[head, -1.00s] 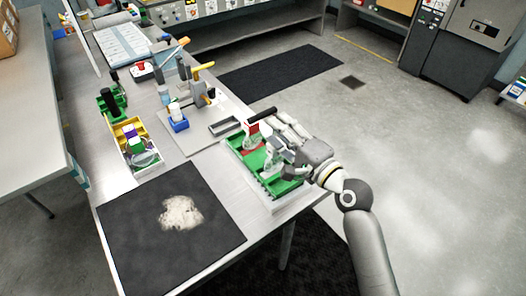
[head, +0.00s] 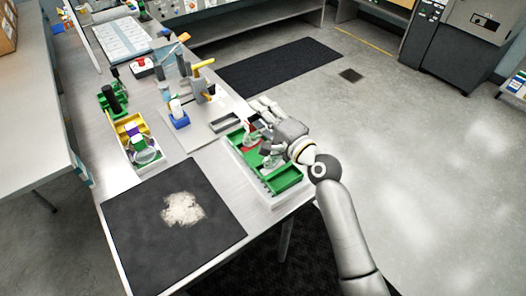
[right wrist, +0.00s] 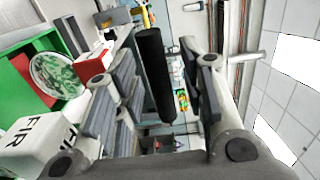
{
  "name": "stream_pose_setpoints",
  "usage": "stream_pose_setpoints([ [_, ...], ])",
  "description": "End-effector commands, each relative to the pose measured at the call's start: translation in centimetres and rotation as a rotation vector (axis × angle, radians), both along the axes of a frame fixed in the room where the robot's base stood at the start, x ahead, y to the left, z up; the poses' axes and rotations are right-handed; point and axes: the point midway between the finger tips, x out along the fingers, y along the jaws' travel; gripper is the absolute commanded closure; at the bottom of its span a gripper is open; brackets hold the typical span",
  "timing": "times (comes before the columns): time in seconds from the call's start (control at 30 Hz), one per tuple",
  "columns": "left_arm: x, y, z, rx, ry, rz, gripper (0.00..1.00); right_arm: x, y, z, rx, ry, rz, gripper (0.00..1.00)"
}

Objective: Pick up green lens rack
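A green rack (head: 284,180) lies in a pale tray near the right edge of the table, with clear lens-like pieces and a red part in its far half. Part of a green rack (right wrist: 40,70) shows at the left of the right wrist view, with a round clear lens (right wrist: 55,76) in front of it. My right gripper (head: 262,108) is over the rack's far end and hides part of it. In the wrist view its fingers (right wrist: 160,85) stand apart, with a black cylinder (right wrist: 155,75) seen between them. I cannot tell how near the cylinder is. My left gripper is out of view.
A yellow bin (head: 130,128), a green holder (head: 105,98) with a black piece and a tool stand (head: 196,88) are left of the rack. A dark mat (head: 135,225) with a pale pile covers the near table. A white block marked FIR (right wrist: 30,140) is close to the gripper.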

Motion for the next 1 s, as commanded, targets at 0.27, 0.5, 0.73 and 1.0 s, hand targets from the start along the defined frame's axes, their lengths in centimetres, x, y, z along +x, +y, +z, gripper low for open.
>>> stream_pose_setpoints([
  [0.27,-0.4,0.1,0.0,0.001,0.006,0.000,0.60,0.0,0.0,0.0,0.000,0.000,0.000,1.00],
  [0.5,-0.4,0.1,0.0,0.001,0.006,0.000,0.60,0.0,0.0,0.0,-0.001,0.001,0.000,1.00],
  [0.73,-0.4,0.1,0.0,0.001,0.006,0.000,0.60,0.0,0.0,0.2,0.002,-0.002,-0.001,1.00],
  [1.0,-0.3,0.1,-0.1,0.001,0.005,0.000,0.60,0.0,0.0,1.2,0.004,-0.006,0.000,1.00],
])
